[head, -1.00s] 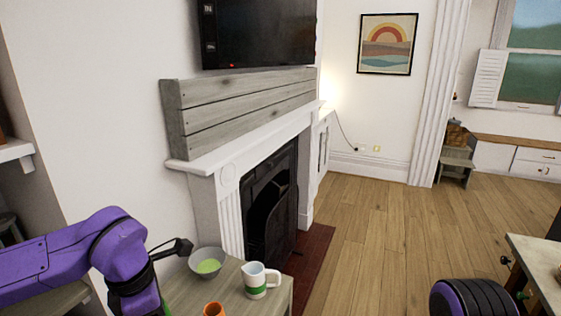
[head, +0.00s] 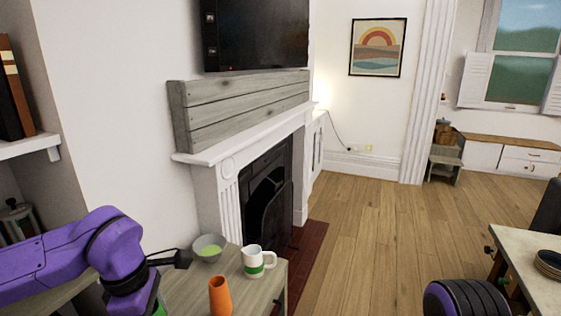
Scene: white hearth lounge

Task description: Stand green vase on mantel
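The white mantel (head: 240,140) runs along the left wall above the dark fireplace, its visible top bare in front of the grey planks. My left arm comes in from the left, its wrist bent down over the near end of the wooden side table (head: 185,287). A small green patch (head: 157,303) shows beside this wrist at the bottom edge; it may be part of the green vase, but most of it is hidden. My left gripper's fingers cannot be made out. Part of my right arm shows at the bottom right; its gripper is out of view.
On the side table stand an orange vase (head: 220,296), a white jug with a green band (head: 254,263) and a grey bowl (head: 208,249) with something green inside. A TV (head: 255,35) hangs above the mantel. A table with dark plates (head: 548,263) stands at right. The middle floor is clear.

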